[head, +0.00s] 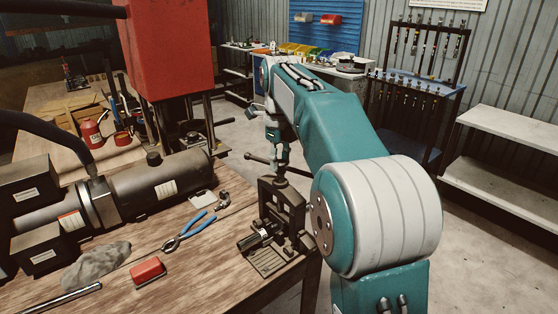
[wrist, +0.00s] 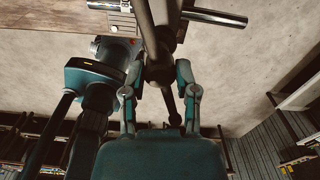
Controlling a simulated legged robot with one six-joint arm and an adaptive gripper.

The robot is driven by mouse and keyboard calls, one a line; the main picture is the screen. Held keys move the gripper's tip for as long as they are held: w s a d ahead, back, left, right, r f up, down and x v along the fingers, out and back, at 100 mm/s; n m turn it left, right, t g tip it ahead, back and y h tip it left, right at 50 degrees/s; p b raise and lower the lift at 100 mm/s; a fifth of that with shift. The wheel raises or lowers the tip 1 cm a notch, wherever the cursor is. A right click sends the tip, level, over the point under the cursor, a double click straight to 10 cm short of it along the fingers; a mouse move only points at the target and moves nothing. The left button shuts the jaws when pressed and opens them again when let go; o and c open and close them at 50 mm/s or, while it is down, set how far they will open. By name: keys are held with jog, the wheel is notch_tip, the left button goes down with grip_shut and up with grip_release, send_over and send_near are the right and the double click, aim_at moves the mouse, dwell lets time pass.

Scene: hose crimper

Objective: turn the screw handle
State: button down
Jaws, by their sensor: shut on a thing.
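The hose crimper (head: 283,208) is a dark metal press standing at the right front corner of the wooden bench. Its screw handle (head: 259,159), a thin dark bar with a rounded end, sticks out to the left above the frame. My gripper (head: 278,138) is at the top of the screw, partly hidden by my arm. In the wrist view, my gripper (wrist: 161,90) has its two fingers on either side of the dark handle (wrist: 165,72), shut on it. The exact contact points are hard to see.
Blue-handled pliers (head: 188,231), a red block (head: 148,270), a grey rag (head: 97,264) and a large dark cylinder (head: 160,185) lie on the bench left of the crimper. A red machine (head: 168,45) rises behind. Floor is clear between bench and right shelves (head: 510,155).

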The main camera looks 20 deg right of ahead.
aim_at(280, 161)
jog(key=shift+s, duration=0.1)
dwell(0.4)
jog(key=shift+c, duration=2)
grip_release()
notch_tip(280, 161, up, 12)
